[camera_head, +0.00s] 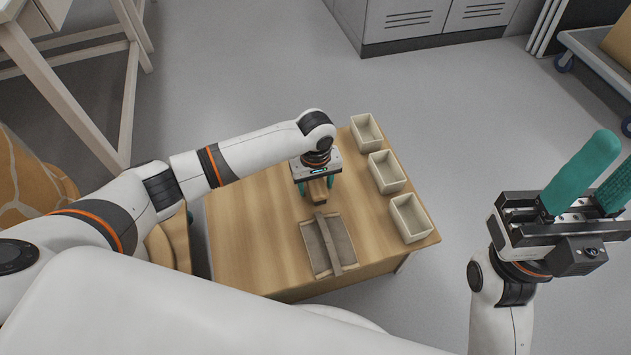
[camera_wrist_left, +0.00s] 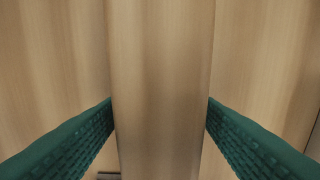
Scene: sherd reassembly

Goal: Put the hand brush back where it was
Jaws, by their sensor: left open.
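The hand brush (camera_head: 317,191) shows as a small brown wooden piece on the table, partly hidden under my left gripper. My left gripper (camera_head: 317,184) points down over it with one teal finger on each side. In the left wrist view, a broad pale wooden piece, which looks like the brush (camera_wrist_left: 160,90), runs up the middle between the two open fingers (camera_wrist_left: 160,105). I cannot tell if the fingers touch it. The brush's bristles are not visible. My right gripper (camera_head: 612,165) is raised at the right, open and empty, away from the table.
A shallow grey-brown tray (camera_head: 313,242) with a strip along its middle lies just in front of the brush. Three cream bins (camera_head: 366,133) (camera_head: 386,172) (camera_head: 410,218) line the table's right edge. The left part of the wooden table (camera_head: 245,225) is clear.

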